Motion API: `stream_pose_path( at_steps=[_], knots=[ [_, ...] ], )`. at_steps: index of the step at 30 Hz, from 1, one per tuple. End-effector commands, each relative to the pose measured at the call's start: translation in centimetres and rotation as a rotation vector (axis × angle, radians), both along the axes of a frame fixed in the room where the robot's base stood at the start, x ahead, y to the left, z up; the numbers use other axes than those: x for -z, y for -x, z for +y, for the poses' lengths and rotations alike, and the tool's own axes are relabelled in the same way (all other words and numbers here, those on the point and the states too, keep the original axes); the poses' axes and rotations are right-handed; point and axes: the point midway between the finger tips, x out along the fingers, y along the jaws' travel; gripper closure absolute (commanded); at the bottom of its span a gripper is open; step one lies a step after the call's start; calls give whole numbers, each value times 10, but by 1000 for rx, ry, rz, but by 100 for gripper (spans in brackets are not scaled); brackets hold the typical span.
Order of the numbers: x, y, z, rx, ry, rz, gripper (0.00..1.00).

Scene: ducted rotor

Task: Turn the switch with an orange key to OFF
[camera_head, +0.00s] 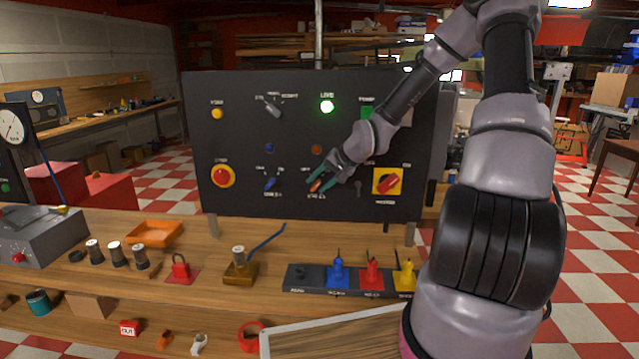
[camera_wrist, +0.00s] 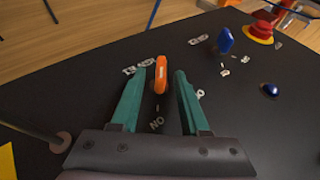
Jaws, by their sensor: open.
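The orange key (camera_wrist: 161,75) stands out from the dark panel, its long side running roughly up and down the wrist picture. A label that reads as ON upside down lies in line below it; the other labels around it are too small to read surely. In the head view the orange key (camera_head: 316,185) sits low in the panel's middle, partly covered by my fingers. My gripper (camera_wrist: 160,78) is open, with one teal finger on each side of the key and a gap on both sides. My gripper (camera_head: 324,177) also shows in the head view.
A blue key switch (camera_head: 270,184) is left of the orange one, and a red rotary switch on a yellow plate (camera_head: 387,181) is to the right. A red button (camera_head: 222,177) and a lit green lamp (camera_head: 327,106) are on the panel (camera_head: 240,130). The bench (camera_head: 200,225) holds several items below.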

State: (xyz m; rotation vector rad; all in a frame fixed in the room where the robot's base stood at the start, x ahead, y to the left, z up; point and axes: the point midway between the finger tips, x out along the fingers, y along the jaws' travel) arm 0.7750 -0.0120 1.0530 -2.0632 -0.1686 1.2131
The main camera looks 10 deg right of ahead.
Motion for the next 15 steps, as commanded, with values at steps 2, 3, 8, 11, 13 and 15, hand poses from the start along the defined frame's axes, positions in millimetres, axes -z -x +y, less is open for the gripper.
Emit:
stream_pose_path(
  at_steps=[2,3,8,11,13,15],
  knots=[
    [0,0,0,0,0,0,55],
    [0,0,0,0,0,0,55],
    [0,0,0,0,0,0,100],
    [0,0,0,0,0,0,100],
    [0,0,0,0,1,0,100],
    [0,0,0,-1,6,1,100]
  ],
)
